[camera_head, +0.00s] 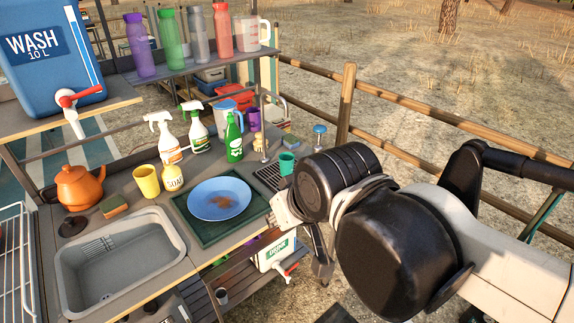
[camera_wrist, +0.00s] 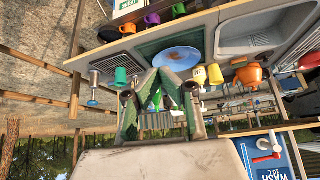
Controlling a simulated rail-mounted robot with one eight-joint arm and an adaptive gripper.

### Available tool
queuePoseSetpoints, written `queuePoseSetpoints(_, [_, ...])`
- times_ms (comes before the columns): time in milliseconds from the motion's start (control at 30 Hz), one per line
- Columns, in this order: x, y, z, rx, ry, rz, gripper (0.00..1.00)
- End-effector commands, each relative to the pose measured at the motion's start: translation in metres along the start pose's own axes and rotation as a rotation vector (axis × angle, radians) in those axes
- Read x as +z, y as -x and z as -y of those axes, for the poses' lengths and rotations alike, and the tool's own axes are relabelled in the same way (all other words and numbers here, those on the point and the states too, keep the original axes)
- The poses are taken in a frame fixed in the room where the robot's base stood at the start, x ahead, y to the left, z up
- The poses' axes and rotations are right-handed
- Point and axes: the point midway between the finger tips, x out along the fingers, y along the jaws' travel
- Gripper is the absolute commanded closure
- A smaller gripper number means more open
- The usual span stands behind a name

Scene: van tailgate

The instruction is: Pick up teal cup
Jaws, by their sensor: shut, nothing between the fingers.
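The teal cup (camera_head: 288,162) stands upright on the counter, at the right end near the dark drain grate, in the head view. In the wrist view, which is turned upside down, the cup (camera_wrist: 121,76) is left of my gripper (camera_wrist: 158,73). My gripper's fingers meet at their tips with nothing held. They are apart from the cup. In the head view my wrist is in front of the counter's right end, below and right of the cup, and my arm hides part of that area.
A blue plate (camera_head: 219,199) lies on a green mat left of the cup. A green bottle (camera_head: 234,138), a tap (camera_head: 264,130) and a blue-topped dispenser (camera_head: 319,136) stand near it. A sink (camera_head: 120,260) is at left. A wooden fence (camera_head: 347,105) stands behind.

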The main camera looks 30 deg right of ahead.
Motion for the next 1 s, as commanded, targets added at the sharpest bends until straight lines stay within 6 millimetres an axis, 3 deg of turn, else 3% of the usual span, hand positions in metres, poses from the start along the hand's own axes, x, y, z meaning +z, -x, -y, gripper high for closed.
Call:
queuePoseSetpoints(267, [0.0000, 0.0000, 0.0000, 0.000, 0.000, 0.000, 1.00])
queuePoseSetpoints(767, [0.0000, 0.0000, 0.0000, 0.000, 0.000, 0.000, 0.36])
queuePoseSetpoints(1000, [-0.0002, 0.0000, 0.0000, 0.000, 0.000, 0.000, 0.35])
